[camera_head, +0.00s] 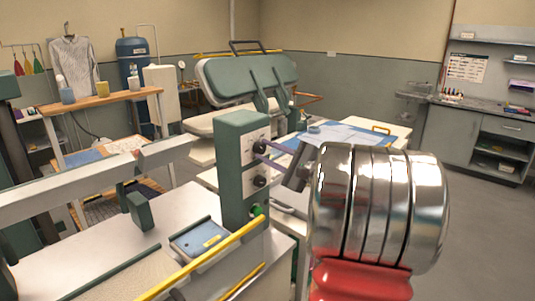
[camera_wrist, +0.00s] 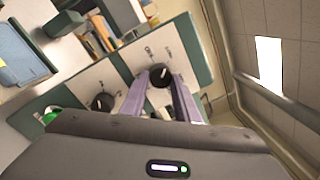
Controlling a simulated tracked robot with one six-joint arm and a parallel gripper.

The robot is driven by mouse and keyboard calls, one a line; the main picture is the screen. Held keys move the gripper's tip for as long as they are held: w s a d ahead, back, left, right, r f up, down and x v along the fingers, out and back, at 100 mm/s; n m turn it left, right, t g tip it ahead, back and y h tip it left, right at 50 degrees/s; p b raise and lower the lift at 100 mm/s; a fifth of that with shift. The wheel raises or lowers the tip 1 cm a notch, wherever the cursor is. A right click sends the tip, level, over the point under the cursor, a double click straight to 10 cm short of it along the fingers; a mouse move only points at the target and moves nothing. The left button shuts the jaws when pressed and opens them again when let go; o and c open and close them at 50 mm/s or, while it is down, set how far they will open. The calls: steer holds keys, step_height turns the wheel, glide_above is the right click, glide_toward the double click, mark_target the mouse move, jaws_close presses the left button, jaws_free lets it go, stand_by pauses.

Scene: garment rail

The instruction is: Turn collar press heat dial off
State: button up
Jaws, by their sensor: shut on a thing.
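A green control box (camera_head: 243,170) with a pale front panel stands in the middle of the head view. It carries two black dials, one above the other. The upper dial (camera_head: 259,147) is at the tips of my gripper (camera_head: 266,147); the lower dial (camera_head: 260,181) is free. In the wrist view the gripped dial (camera_wrist: 160,74) shows a white pointer mark, and the pale purple fingers (camera_wrist: 160,83) close on its sides. The other dial (camera_wrist: 102,102) sits to the left. Small symbols are printed by the dials, too small to read. Which is the heat dial I cannot tell.
A green button (camera_head: 257,210) is low on the box. A yellow bar (camera_head: 205,259) runs along the press's front edge, beside a blue panel (camera_head: 201,240). A padded green press (camera_head: 245,80) stands behind. Open floor (camera_head: 465,225) lies to the right.

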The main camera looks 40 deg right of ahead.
steer(key=n, duration=0.5)
steer(key=shift+y, duration=0.3)
steer(key=n, duration=0.4)
steer(key=shift+n, duration=0.4)
steer(key=shift+f, duration=0.1)
steer(key=o, duration=0.7)
steer(key=shift+c, duration=0.2)
steer(key=o, duration=0.4)
steer(key=shift+r, duration=0.2)
steer(key=s, duration=0.4)
steer(key=s+d, duration=0.1)
steer(key=s, duration=0.4)
steer(key=s+f, duration=0.1)
steer(key=s, duration=0.3)
steer(key=shift+s+d, duration=0.35)
